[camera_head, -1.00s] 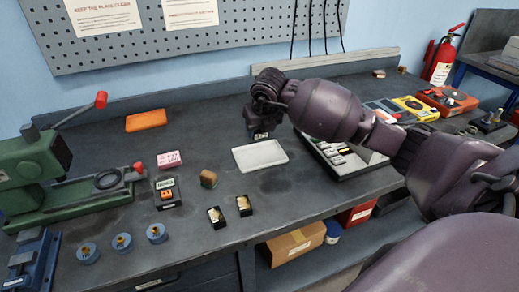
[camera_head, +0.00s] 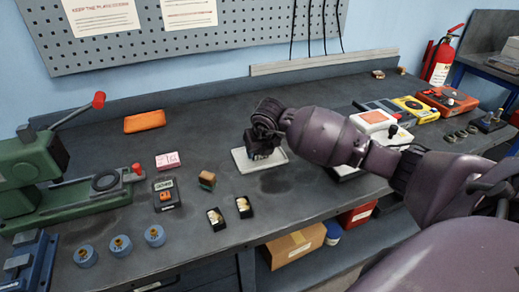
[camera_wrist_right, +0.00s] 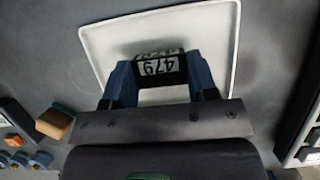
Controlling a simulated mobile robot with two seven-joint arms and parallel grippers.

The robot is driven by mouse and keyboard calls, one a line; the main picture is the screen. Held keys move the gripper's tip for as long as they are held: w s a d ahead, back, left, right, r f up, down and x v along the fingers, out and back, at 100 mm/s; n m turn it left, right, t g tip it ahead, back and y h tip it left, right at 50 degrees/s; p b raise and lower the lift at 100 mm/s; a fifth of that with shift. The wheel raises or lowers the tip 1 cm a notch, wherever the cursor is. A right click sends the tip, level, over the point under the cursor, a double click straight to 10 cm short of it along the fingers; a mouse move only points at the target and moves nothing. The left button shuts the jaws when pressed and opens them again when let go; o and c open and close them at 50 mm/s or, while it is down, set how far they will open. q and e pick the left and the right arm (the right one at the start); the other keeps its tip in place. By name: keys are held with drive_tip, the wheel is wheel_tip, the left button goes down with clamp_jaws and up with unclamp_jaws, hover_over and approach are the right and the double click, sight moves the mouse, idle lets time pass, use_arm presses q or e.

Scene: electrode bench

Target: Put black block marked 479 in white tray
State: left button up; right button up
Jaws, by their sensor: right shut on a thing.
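The black block marked 479 (camera_wrist_right: 160,68) is between the two fingers of my right gripper (camera_wrist_right: 161,80), its white label facing the wrist camera. My right gripper also shows in the head view (camera_head: 264,146), over the white tray. The white tray (camera_head: 264,166) lies flat on the bench; in the wrist view the tray (camera_wrist_right: 108,45) spreads out behind the block. The block is within the tray's outline, low over it; I cannot tell whether it touches the tray floor. My left gripper is not in view.
A brown block (camera_head: 207,180) and two small dark boxes (camera_head: 216,218) stand left and in front of the tray. A pink block (camera_head: 167,160) and a green press (camera_head: 35,180) are further left. A dark case, partly hidden by my arm, is at right. Bench behind the tray is clear.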

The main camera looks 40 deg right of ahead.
drive_tip(key=shift+f, duration=0.1)
drive_tip(key=o, duration=1.1)
drive_tip(key=shift+c, duration=0.2)
drive_tip(key=shift+r, duration=0.3)
drive_tip(key=p+v, duration=0.1)
drive_tip(key=v, duration=1)
drive_tip(key=shift+s+r, duration=0.2)
drive_tip(key=shift+r, duration=0.15)
drive_tip(key=shift+a, duration=0.1)
